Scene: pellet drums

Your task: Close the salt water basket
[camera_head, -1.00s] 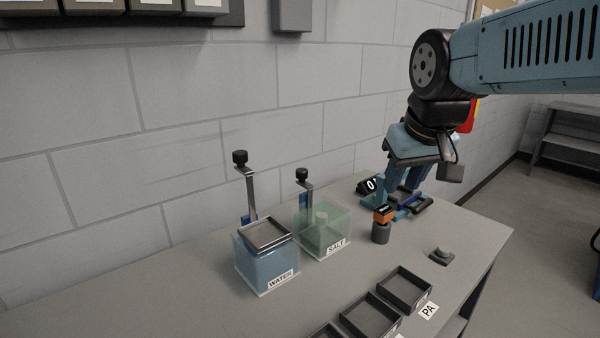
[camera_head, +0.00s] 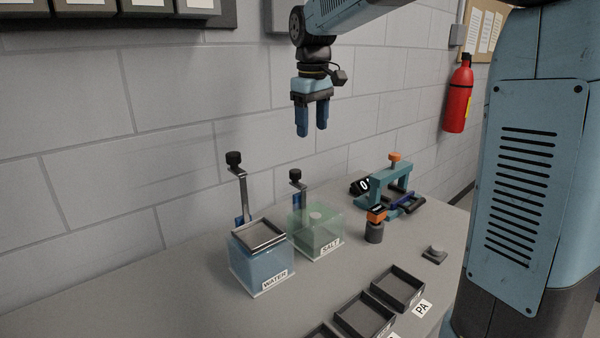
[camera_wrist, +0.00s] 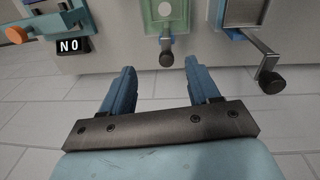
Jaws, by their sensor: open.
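The salt container (camera_head: 317,232), a clear box with green liquid and a SALT label, stands on the bench and holds a small pale round thing. Behind it an upright metal lever rises to a black knob (camera_head: 295,175). This knob also shows in the wrist view (camera_wrist: 166,59), between and beyond my fingertips. The water container (camera_head: 262,262) stands to its left, with blue liquid, a metal tray-like basket on top and its own black-knobbed lever (camera_head: 233,158). My gripper (camera_head: 312,132) is open and empty, pointing down above and behind the salt container, touching nothing.
A teal clamp-like press (camera_head: 388,178) with an orange knob stands right of the salt container, beside a small display. Dark trays (camera_head: 365,312) lie along the bench front. A block wall (camera_head: 190,120) rises close behind. The bench's left part is clear.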

